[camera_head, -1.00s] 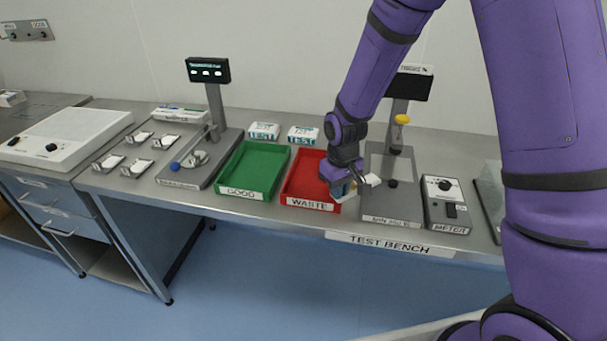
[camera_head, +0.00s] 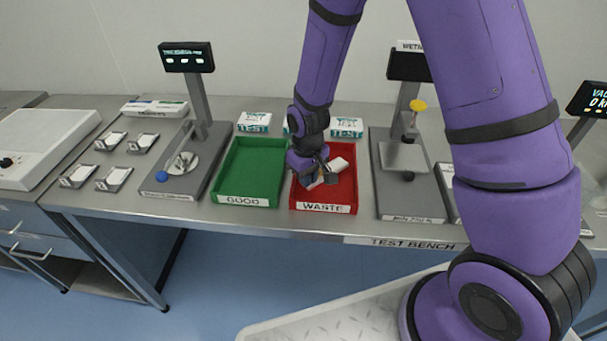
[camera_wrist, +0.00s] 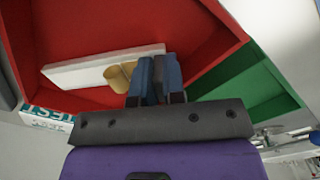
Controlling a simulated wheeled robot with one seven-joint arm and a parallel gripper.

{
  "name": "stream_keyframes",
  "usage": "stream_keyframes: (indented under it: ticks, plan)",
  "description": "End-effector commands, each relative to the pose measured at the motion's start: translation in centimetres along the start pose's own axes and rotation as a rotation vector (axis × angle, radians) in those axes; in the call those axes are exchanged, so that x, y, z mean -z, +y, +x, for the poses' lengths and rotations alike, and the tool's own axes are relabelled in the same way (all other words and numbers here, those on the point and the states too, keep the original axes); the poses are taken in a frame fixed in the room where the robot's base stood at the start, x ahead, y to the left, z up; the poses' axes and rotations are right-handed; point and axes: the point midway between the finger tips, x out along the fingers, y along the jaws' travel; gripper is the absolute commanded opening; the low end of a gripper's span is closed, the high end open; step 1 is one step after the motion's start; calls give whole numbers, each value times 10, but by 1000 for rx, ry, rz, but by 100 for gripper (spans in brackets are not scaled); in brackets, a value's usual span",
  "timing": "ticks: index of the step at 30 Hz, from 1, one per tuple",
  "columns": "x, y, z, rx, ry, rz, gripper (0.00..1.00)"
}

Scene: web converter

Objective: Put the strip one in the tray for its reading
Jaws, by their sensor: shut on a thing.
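My gripper (camera_head: 324,179) is over the red WASTE tray (camera_head: 323,208). It is shut on a white strip (camera_head: 341,164), which sticks out beside the fingers. In the wrist view, the blue fingertips (camera_wrist: 158,80) are close together. The strip (camera_wrist: 85,71) lies across the view against the red tray (camera_wrist: 120,25), with a tan rounded piece (camera_wrist: 115,77) by the fingers. I cannot tell whether the strip touches the tray floor. The green GOOD tray (camera_head: 244,200) stands just left of the red one and looks empty.
A thickness gauge (camera_head: 170,182) stands left of the green tray. A tester with a yellow knob (camera_head: 417,105) stands right of the red tray. White TEST packs (camera_head: 347,127) stand behind the trays. Several small holders (camera_head: 113,179) with white pieces sit at the left.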

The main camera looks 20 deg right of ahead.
Motion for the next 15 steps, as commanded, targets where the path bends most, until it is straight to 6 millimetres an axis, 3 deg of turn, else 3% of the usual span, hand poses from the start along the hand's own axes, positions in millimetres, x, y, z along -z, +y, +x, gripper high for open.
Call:
stream_keyframes:
  ticks: [13,14,15]
  plan:
    - [-2,-1,10,0,1,0,0]
    - [-2,-1,10,0,2,0,17]
    - [-2,-1,10,0,2,0,26]
